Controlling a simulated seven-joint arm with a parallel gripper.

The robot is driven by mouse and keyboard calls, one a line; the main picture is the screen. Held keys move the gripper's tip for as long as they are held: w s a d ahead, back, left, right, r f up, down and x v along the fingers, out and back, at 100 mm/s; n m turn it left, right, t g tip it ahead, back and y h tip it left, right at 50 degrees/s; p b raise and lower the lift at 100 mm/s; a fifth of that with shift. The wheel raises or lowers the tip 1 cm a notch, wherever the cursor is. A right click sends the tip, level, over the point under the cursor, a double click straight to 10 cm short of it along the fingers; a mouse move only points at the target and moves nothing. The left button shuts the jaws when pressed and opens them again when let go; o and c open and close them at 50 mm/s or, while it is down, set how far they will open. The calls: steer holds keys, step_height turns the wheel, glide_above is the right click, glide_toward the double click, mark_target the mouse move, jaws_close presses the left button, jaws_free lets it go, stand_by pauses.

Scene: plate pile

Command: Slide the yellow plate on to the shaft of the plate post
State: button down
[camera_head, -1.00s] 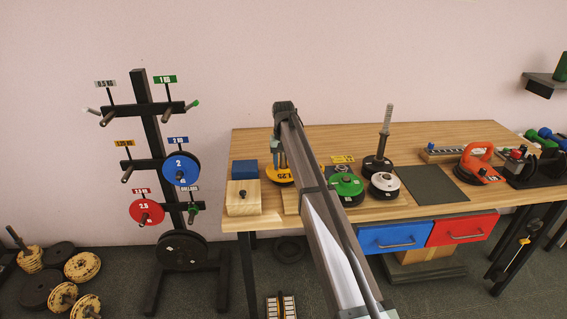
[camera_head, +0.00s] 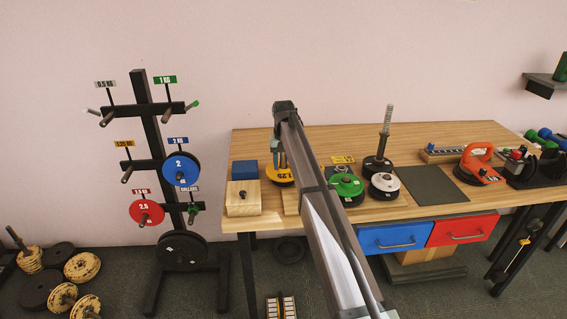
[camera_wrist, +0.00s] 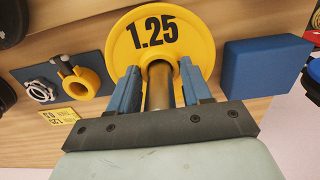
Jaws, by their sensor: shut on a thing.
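The yellow plate (camera_head: 287,176), marked 1.25, is at the left part of the table, partly hidden by my arm. In the wrist view the yellow plate (camera_wrist: 190,30) faces me, with a metal stem (camera_wrist: 160,85) standing out from its middle. My gripper (camera_wrist: 160,82) has one blue finger on each side of this stem and is shut on it. In the head view my gripper (camera_head: 278,155) is over the plate. The plate post (camera_head: 385,130) is an upright ridged shaft on a black round base, right of my arm. Whether the yellow plate touches the table is unclear.
A green plate (camera_head: 346,186) and a white plate (camera_head: 384,182) lie in front of the post. A blue block (camera_head: 245,169) and a wooden block (camera_head: 243,199) are left of my gripper. A dark mat (camera_head: 432,185) lies right of the post.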

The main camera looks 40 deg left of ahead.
steer(key=shift+s+d+f, duration=0.1)
steer(key=shift+f, duration=0.3)
stand_by(0.8)
steer(key=shift+r, duration=0.3)
steer(key=shift+r, duration=0.1)
stand_by(0.6)
steer(key=c, duration=0.8)
jaws_free()
steer(key=o, duration=0.4)
step_height(320, 180, up, 14)
steer(key=shift+f, duration=0.1)
